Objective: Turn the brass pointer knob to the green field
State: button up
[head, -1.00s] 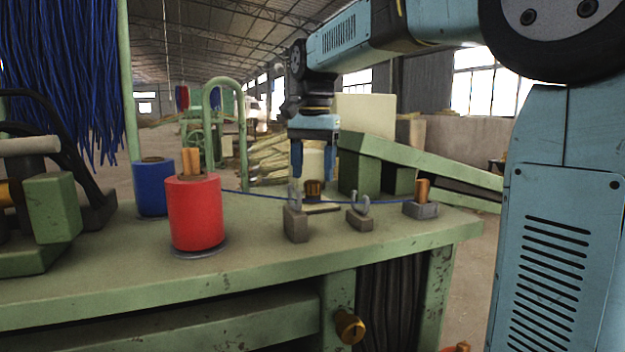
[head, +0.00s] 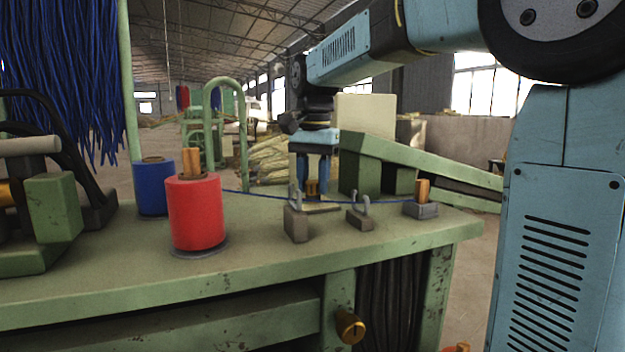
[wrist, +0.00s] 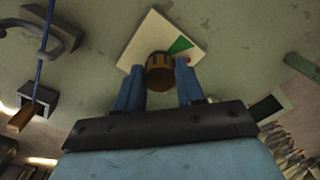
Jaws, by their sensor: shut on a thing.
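The brass knob (head: 312,187) stands on a pale plate (head: 322,208) at the back of the green bench, partly hidden by my fingers in the head view. In the wrist view the knob (wrist: 159,75) is a ribbed brown cylinder on the cream plate (wrist: 153,32). A green wedge field (wrist: 180,46) shows on the plate, up and right of the knob. A small red patch (wrist: 194,61) shows beside the right finger. My gripper (head: 313,191) points down and is shut on the knob, one finger on each side. I cannot make out the knob's pointer mark.
A blue cord runs from behind the red spool (head: 195,212) past two hooked blocks (head: 297,222) (head: 359,216) to a block with a brass peg (head: 422,202). These stand in front and right of the knob. A blue spool (head: 154,188) is at the left.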

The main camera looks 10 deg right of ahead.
jog(key=c, duration=0.3)
jog(key=shift+c, duration=0.2)
jog(key=shift+n, duration=0.3)
jog(key=n, duration=0.3)
jog(key=shift+n, duration=1.7)
jog(key=o, duration=1)
jog(key=shift+o, duration=0.2)
